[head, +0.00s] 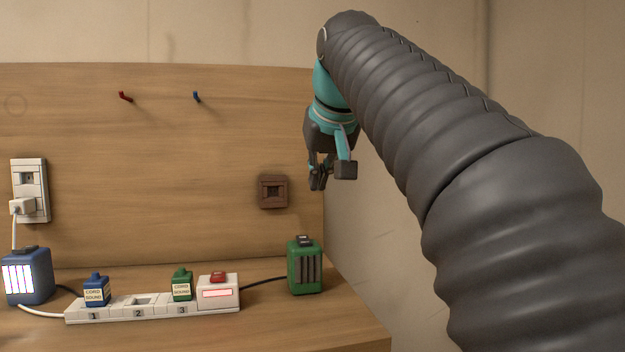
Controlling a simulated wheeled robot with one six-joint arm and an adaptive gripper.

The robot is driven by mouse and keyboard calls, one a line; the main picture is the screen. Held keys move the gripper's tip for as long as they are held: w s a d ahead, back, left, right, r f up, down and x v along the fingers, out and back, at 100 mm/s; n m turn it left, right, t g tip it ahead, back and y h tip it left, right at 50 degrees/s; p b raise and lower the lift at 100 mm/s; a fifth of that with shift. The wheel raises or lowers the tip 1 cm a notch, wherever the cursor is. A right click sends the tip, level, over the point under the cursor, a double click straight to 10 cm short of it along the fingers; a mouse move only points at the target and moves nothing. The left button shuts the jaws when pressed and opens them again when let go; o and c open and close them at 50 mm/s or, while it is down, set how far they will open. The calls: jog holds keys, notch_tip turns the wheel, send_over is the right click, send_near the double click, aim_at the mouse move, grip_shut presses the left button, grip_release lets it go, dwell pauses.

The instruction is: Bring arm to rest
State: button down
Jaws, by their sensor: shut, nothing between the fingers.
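My arm reaches in from the right side of the head view, covered in a grey ribbed sleeve, and bends down at its far end. My gripper (333,172), teal and dark grey, hangs pointing down near the right edge of the wooden back panel (230,125). It is shut and empty, above and to the right of a brown square socket (273,191), and touches nothing that I can see.
On the wooden bench (290,325) a white power strip (140,313) holds blue (97,289) and green (182,284) plugs. A lit blue box (27,277) stands left, a green box (305,266) right. A wall outlet (29,180) and red (125,97) and blue (197,97) hooks are on the panel.

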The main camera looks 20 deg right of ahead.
jog(key=s+f+g, duration=0.1)
jog(key=s+f, duration=0.6)
jog(key=f, duration=0.6)
jog(key=s+a+f, duration=0.1)
jog(key=s+f, duration=0.6)
jog(key=f, duration=0.6)
jog(key=s+a+f+g, duration=0.1)
jog(key=s+f, duration=0.6)
jog(key=f, duration=0.6)
jog(key=shift+s+n+g, duration=0.3)
jog(key=shift+s, duration=0.05)
